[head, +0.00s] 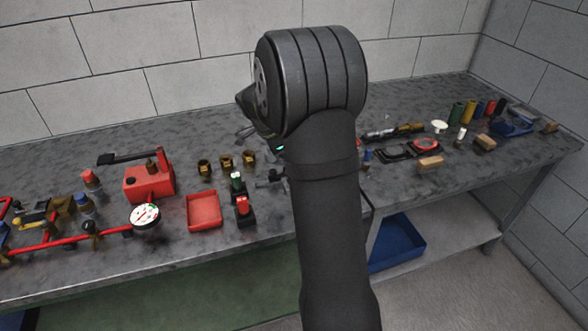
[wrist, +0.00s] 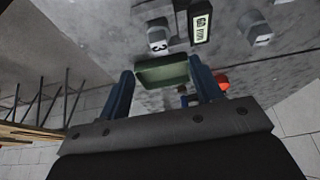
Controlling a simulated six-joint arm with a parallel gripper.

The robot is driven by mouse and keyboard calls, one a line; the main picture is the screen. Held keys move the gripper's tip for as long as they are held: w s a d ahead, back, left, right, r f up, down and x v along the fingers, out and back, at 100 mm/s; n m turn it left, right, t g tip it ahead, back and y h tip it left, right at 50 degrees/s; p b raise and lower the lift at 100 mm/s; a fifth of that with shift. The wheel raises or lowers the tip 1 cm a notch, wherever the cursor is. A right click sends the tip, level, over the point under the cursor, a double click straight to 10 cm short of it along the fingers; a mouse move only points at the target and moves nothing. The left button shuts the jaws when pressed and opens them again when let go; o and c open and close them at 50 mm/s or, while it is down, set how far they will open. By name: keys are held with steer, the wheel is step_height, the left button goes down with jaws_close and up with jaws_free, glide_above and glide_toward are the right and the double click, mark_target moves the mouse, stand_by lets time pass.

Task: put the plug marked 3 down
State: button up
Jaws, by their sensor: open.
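In the wrist view my gripper (wrist: 161,72) is open, with its two blue fingers apart. In the head view my arm hides the gripper, and I cannot pick out the marked plug.
On the grey bench, a red tray (head: 204,211), a red pump (head: 150,182) and a gauge (head: 146,216) lie left of my arm. A blue bin (head: 396,243) is below the bench.

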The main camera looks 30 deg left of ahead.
steer(key=v, duration=0.3)
steer(key=shift+s+a+r, duration=0.1)
steer(key=shift+s+r, duration=0.05)
steer(key=shift+r, duration=0.2)
steer(key=x, duration=1.2)
steer(key=shift+f, duration=0.15)
step_height(320, 180, up, 3)
steer(key=shift+f, duration=0.2)
steer(key=shift+r, duration=0.8)
